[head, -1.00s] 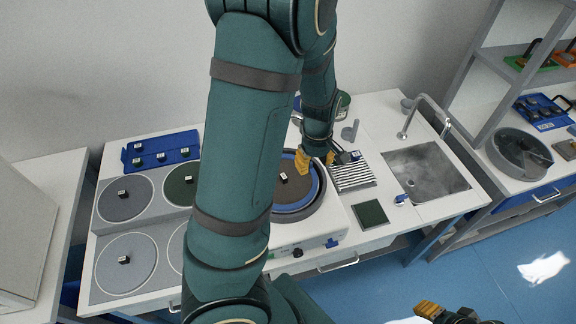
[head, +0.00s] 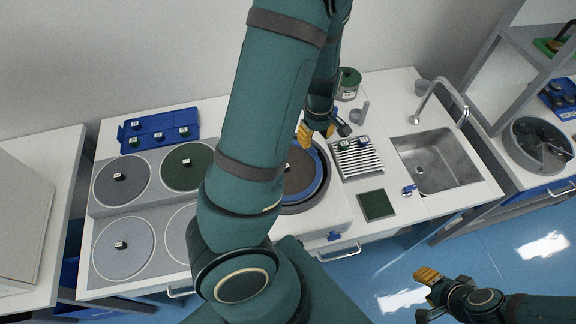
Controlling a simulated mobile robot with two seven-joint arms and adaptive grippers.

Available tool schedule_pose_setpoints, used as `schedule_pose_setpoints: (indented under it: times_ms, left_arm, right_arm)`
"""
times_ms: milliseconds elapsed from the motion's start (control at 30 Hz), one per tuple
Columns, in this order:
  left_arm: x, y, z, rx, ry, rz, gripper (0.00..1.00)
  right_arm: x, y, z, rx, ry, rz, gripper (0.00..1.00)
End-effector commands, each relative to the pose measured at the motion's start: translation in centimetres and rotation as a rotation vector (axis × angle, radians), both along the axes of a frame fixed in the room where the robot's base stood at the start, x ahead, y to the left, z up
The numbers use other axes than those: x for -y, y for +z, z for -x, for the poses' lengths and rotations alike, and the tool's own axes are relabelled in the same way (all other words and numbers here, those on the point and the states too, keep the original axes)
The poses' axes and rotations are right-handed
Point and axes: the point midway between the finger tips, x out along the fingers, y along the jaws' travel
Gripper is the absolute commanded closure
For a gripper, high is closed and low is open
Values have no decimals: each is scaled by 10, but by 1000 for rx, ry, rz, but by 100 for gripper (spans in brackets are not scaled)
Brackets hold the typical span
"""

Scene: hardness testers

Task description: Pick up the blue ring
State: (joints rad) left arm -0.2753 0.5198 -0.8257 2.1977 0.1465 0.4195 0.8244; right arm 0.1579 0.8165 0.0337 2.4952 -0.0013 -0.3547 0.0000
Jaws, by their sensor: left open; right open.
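The blue ring (head: 321,175) lies around the brown disc (head: 297,171) of the polishing machine on the bench. My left arm hides its left part. My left gripper (head: 319,135) has yellow-padded fingers. It is open above the far edge of the ring, and I cannot tell whether it touches it. My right gripper (head: 427,294) is open and empty at the lower right, over the blue floor and away from the bench.
Several grinding discs, including a green one (head: 187,166), are at the left with small samples. A blue tray (head: 145,122) with samples lies behind them. A ribbed rack (head: 358,165), a green pad (head: 376,205) and a sink (head: 440,165) are at the right.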

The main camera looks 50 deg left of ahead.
Motion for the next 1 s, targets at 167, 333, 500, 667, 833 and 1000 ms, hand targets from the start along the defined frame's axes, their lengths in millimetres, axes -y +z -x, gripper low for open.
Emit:
schedule_pose_setpoints:
  times_ms: [167, 333, 500, 667, 833, 1000]
  left_arm:
    - [0, -19, 0, -1, -2, 0, 56]
    - [-2, -30, -1, -1, 1, -1, 56]
    - [-5, -56, -5, -2, 0, 0, 56]
    - [-4, -71, -5, -1, 0, -1, 56]
    - [-4, -73, -5, 1, -1, -1, 56]
    - [-4, -72, -5, 1, -1, -1, 75]
  right_arm:
    - [0, -7, 0, -1, -1, 1, 58]
    - [0, -10, 1, -1, -2, 1, 58]
    - [0, -15, 1, 0, -3, 1, 58]
    - [0, -18, 1, 0, -3, 1, 58]
    - [0, -17, 1, 1, -4, 1, 58]
    - [0, -17, 1, 1, -4, 1, 58]
